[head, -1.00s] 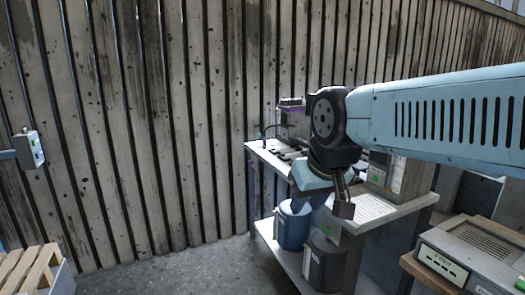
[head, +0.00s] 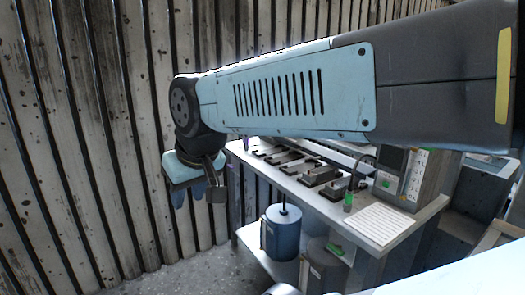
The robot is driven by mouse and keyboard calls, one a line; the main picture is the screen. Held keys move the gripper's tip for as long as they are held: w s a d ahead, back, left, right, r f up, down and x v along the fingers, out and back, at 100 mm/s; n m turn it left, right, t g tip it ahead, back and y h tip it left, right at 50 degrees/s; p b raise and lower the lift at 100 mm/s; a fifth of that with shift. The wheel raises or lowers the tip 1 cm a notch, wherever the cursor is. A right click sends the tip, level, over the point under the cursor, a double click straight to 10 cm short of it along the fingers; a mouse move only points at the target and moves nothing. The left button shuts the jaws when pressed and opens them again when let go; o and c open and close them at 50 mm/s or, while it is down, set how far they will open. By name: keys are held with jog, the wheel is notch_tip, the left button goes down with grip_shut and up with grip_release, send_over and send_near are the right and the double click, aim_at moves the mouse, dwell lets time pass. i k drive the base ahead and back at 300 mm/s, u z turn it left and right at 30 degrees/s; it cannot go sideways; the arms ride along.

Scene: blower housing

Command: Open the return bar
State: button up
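My gripper (head: 202,194) hangs at the end of my light-blue arm, left of the middle in the head view, in front of the slatted wall. Its fingers point down and are small and dark, so I cannot tell whether they are open or shut. Nothing shows held in it. A white workbench (head: 408,225) stands to its right, and the gripper appears to be off the bench's left end. Dark block-like fixtures (head: 322,176) lie in a row on the bench top. I cannot make out which part, if any, is the return bar.
A blue canister (head: 282,232) and a dark grey canister (head: 322,268) stand on the bench's lower shelf. A grey box with a screen (head: 392,170) stands at the bench's right end, by a printed sheet (head: 379,224). The slatted wall (head: 90,180) closes off the left.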

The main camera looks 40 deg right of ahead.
aim_at(311, 151)
jog(key=z, duration=0.35)
jog(key=i, duration=1.25)
jog(key=z, duration=0.7)
jog(key=k, duration=0.9)
jog(key=z, duration=0.15)
jog(key=i, duration=0.95)
jog(key=u, duration=0.1)
